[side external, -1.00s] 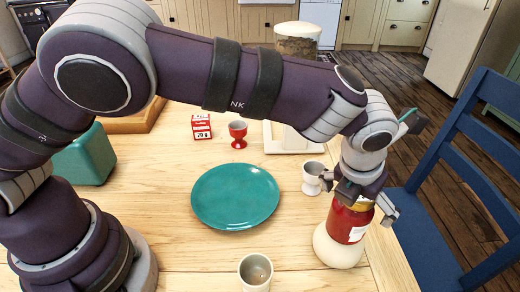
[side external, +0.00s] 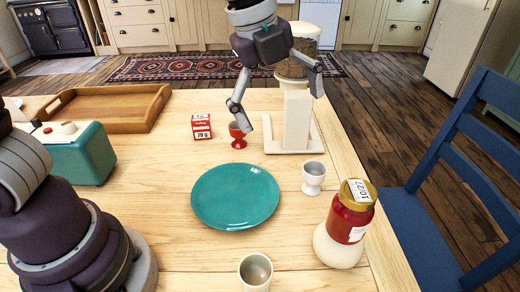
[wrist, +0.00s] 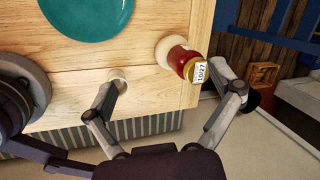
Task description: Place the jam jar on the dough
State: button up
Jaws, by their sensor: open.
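The jam jar (side external: 352,208), red with a gold lid and a paper label, rests on the pale, rounded dough (side external: 336,247) near the table's right edge. It leans slightly to the right in the side view. The wrist view also shows the jar (wrist: 182,59) touching the dough (wrist: 168,46). My gripper (side external: 280,106) is open and empty, raised well clear of the jar, with its fingers spread. The fingers also show in the wrist view (wrist: 180,88).
A teal plate (side external: 235,197) lies mid-table. A white cup (side external: 313,176) stands behind the jar, and another cup (side external: 256,271) is at the front.

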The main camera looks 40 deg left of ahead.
jog(key=s+a+f+n+t, duration=0.1)
jog(key=s+a+n, duration=0.4)
jog(key=n, duration=0.6)
jog(key=s+a+f+n+t+y, duration=0.1)
jog(key=s+a+n, duration=0.4)
jog(key=n, duration=0.7)
jog(key=shift+a, duration=1)
